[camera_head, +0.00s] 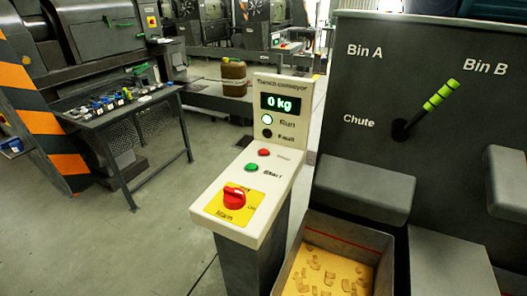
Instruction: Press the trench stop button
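The "Trench conveyor" control panel (207,208) stands on a dark pedestal in the middle of the camera_head view. A small red button (264,152) sits on its sloping face; its label is too small to read surely. A green button (251,168) is just below it, with a label that looks like "Start". A red rotary switch (233,197) on a yellow plate, marked "Main", is lower down. The display (281,103) reads "0 kg". The Run lamp (267,119) is lit and the Fault lamp (267,133) is dark. Neither of my grippers is in view.
A dark cabinet (345,75) marked Bin A, Bin B and Chute, with a green-banded lever (425,110), stands close on the right. An open box (290,272) with pale pieces sits below it. A parts table (105,117) is at left. The floor between is clear.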

